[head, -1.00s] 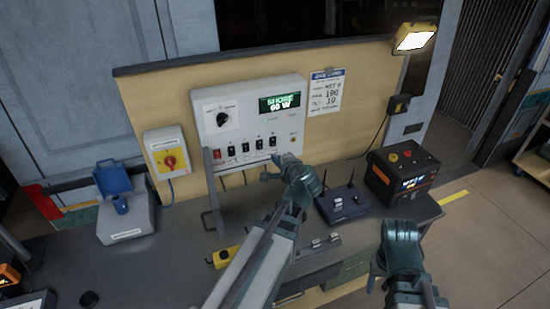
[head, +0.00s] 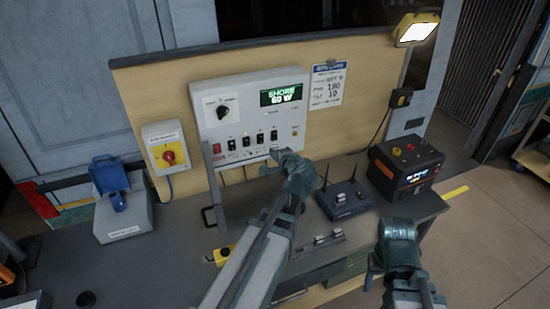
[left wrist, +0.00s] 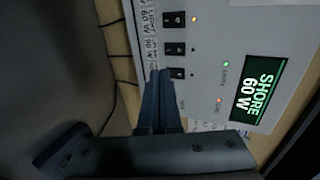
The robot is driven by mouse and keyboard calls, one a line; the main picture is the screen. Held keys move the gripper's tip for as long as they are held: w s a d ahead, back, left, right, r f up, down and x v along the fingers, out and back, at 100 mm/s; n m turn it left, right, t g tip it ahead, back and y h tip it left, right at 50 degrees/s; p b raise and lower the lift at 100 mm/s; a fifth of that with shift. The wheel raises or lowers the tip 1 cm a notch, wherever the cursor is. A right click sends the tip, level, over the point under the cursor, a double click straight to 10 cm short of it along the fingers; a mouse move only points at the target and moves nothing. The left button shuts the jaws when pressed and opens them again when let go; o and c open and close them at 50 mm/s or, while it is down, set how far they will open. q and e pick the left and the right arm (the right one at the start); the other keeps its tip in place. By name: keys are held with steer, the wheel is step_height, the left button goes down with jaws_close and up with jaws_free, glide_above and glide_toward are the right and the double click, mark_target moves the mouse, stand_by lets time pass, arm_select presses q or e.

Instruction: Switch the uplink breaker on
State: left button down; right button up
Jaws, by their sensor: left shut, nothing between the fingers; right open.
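The white power panel (head: 230,100) is on the wooden board; its display (head: 281,95) reads SHORE 60 W. A row of breakers runs along its lower part: a red one (head: 217,148) at the left, then several black ones. The rightmost black breaker (head: 273,135) is also in the left wrist view (left wrist: 177,73). Its label is not readable. My left gripper (head: 275,158) is shut and empty just below that breaker; its fingertips (left wrist: 164,76) are right at the breaker's edge, contact unclear. My right gripper (head: 371,279) is low at the right, fingers mostly hidden, away from the panel.
A metal handle or bracket (head: 212,185) stands left of my left gripper. A router (head: 343,198) and black power box (head: 405,165) are to the right. A yellow box with a red rotary switch (head: 165,148) and a grey box with a blue lid (head: 122,212) are left.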

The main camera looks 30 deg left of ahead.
mark_target(261, 143)
arm_select(q)
steer(key=x, duration=0.3)
steer(key=b+x, duration=0.1)
steer(key=x, duration=0.2)
steer(key=b+x, duration=0.1)
steer(key=x, duration=0.2)
steer(key=shift+w+r, duration=0.25)
steer(key=shift+r, duration=0.15)
steer(key=shift+w+a, duration=0.3)
steer(key=shift+a, duration=0.2)
steer(key=shift+f, duration=0.1)
steer(key=shift+w+a+f+b, duration=0.1)
steer(key=shift+w+a+b, duration=0.05)
steer(key=shift+b, duration=0.2)
steer(key=shift+r, duration=0.25)
